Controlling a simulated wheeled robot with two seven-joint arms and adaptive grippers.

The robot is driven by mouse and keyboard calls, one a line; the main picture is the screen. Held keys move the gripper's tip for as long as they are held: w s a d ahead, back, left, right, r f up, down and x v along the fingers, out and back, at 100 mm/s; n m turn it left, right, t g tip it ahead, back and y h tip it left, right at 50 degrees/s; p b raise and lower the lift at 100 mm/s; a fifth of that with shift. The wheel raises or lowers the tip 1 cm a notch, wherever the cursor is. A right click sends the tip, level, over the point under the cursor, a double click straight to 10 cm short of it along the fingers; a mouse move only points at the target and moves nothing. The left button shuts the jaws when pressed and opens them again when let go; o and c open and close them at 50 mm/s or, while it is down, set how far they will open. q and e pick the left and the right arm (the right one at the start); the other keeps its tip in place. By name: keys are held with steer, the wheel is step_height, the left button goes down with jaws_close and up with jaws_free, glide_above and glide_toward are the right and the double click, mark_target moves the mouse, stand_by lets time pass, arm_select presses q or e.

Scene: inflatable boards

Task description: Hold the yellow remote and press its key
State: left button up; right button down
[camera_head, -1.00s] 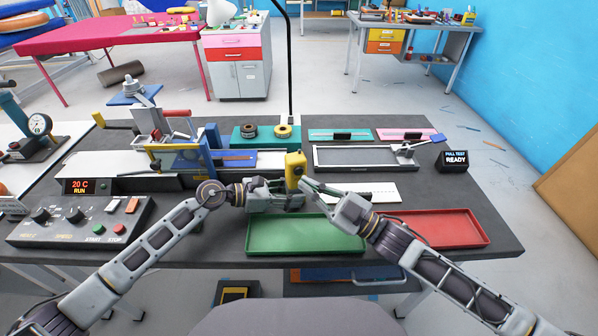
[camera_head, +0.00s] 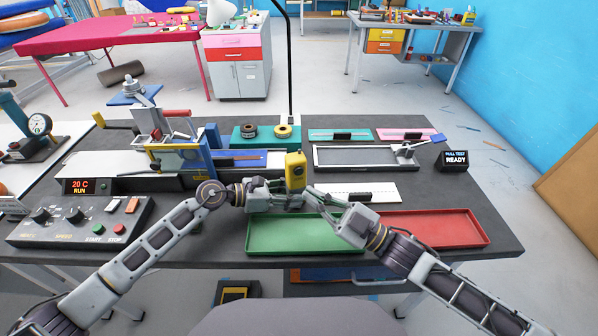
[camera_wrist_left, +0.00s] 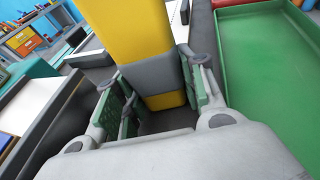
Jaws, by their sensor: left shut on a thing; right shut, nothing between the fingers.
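The yellow remote (camera_head: 295,170) stands upright in my left gripper (camera_head: 292,197), above the back edge of the green tray. A dark round key shows on its front face. In the left wrist view the remote (camera_wrist_left: 128,35) has a grey band and sits between the fingers of my left gripper (camera_wrist_left: 158,100). My right gripper (camera_head: 309,191) is shut and empty. Its fingertips are just right of and below the remote's top, close to the left gripper. Whether they touch the remote is hard to tell.
The green tray (camera_head: 300,246) lies under the grippers and the red tray (camera_head: 440,240) to the right. A white strip (camera_head: 375,192) lies behind. A control box (camera_head: 80,222) stands at left. A blue-framed machine (camera_head: 195,160) and a grey frame (camera_head: 365,168) stand further back.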

mark_target(286, 168)
arm_select(q)
steer(key=o, duration=0.9)
steer(key=shift+c, duration=0.2)
steer(key=shift+r, duration=5)
steer(key=shift+r, duration=0.1)
step_height(286, 168, up, 9)
steer(key=p, duration=0.9)
steer(key=shift+r+p, duration=0.4)
steer(key=shift+p, duration=0.2)
